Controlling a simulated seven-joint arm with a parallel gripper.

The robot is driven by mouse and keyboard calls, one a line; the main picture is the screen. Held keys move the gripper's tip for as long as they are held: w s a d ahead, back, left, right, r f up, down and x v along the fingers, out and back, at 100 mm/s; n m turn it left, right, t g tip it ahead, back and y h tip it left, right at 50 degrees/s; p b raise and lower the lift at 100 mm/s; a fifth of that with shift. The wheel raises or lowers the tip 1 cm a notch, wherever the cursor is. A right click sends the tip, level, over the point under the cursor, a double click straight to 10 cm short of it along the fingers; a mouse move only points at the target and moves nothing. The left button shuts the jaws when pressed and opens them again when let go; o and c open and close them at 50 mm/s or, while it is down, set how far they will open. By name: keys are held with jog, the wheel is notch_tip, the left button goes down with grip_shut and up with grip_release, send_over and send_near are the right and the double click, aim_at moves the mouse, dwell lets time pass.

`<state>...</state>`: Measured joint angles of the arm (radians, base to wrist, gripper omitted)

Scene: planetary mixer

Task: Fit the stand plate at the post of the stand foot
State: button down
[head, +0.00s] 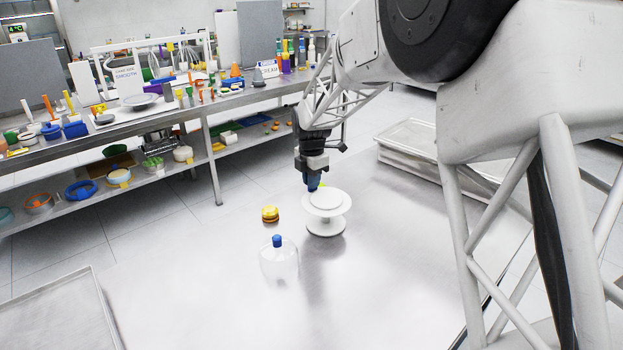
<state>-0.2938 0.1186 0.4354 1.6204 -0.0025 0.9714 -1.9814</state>
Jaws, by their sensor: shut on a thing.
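The white stand plate (341,209) is a round disc, level, with a paler round raised part on top. It is directly above the white stand foot (326,231), whose round base rests on the steel table. A short narrow post shows between them; I cannot tell whether the plate sits on the post or hovers just over it. The fingertips are small and partly hidden there.
A clear dome with a blue knob (278,241) stands in front left of the stand, and a yellow round piece (270,214) lies behind it. Stacked trays (408,152) are at the back right, another tray (67,318) at front left. The front table is clear.

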jog(key=shift+f, duration=1)
jog(key=c, duration=1.1)
grip_release()
jog(key=shift+r, duration=3.9)
